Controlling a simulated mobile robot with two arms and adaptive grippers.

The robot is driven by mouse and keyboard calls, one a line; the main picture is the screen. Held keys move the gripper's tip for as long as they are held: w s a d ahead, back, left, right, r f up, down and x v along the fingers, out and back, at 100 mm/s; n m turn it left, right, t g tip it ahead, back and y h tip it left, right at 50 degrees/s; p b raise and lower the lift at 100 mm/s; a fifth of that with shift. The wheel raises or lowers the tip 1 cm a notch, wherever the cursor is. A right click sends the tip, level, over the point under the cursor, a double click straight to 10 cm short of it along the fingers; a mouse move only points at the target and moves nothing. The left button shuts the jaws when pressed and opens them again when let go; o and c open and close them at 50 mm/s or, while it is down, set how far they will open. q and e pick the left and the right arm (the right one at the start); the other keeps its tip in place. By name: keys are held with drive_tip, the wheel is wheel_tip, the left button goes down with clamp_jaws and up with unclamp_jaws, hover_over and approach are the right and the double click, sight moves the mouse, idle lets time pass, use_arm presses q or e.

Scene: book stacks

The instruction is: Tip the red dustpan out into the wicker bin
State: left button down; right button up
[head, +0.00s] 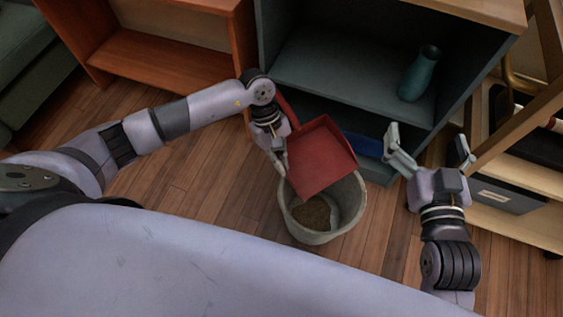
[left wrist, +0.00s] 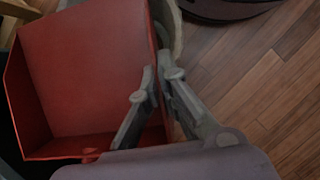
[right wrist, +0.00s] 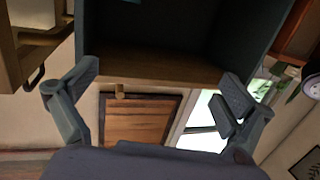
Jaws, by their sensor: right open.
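The red dustpan (head: 320,157) is tilted over the wicker bin (head: 357,205), its front edge down at the bin's mouth. The pan's visible surface looks bare. Brown loose dirt (head: 313,212) lies inside the bin, which stands upright on the floor. My left gripper (head: 281,163) is shut on the dustpan's side edge. In the left wrist view its fingers (left wrist: 158,88) close at the pan's rim, and the red pan (left wrist: 85,75) fills the left part. My right gripper (head: 428,142) is open and empty to the right of the bin; its spread fingers show in the right wrist view (right wrist: 155,95).
A dark teal shelf unit (head: 335,65) with a teal vase (head: 419,73) stands behind the bin. A blue object (head: 365,145) is behind the pan. A wooden rack with a grey drawer (head: 497,195) is at right. Bare wooden floor (head: 200,185) lies left of the bin.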

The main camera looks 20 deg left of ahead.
use_arm(q)
drive_tip(key=shift+w+a+h+b, duration=0.1)
drive_tip(key=shift+w+h+b, duration=0.05)
drive_tip(key=shift+h+b, duration=0.2)
drive_tip(key=shift+g, duration=0.3)
use_arm(e)
wheel_tip(320, 180, up, 6)
drive_tip(key=t+y, duration=0.1)
drive_tip(key=t, duration=0.2)
drive_tip(key=shift+a, duration=0.4)
